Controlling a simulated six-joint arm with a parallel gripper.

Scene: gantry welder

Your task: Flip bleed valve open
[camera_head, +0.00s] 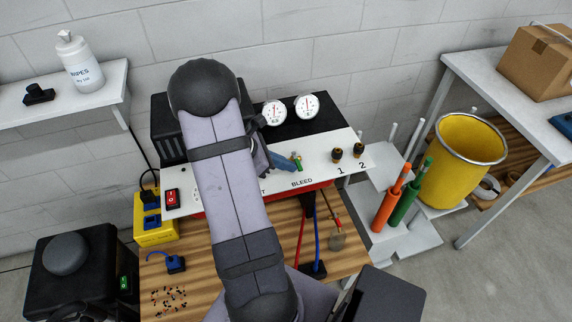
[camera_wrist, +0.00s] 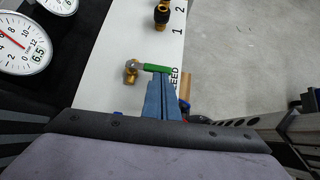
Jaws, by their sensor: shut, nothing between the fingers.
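The bleed valve (camera_head: 297,159) stands on the white panel (camera_head: 318,164) above the BLEED label. The wrist view shows its brass body (camera_wrist: 131,71) and its green lever handle (camera_wrist: 154,68), which points right in that view. My gripper (camera_head: 290,165) has blue fingers and is shut with nothing between them. In the wrist view my gripper (camera_wrist: 160,78) has its tips right beside the green handle, at or very near it. I cannot tell whether they touch. The fingers hide part of the BLEED label.
Two round gauges (camera_head: 291,109) stand behind the panel. Brass fittings (camera_head: 347,153) marked 1 and 2 stand to the right. A red rocker switch (camera_head: 172,198) is at the panel's left end. A yellow bin (camera_head: 460,160) and orange and green cylinders stand farther right.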

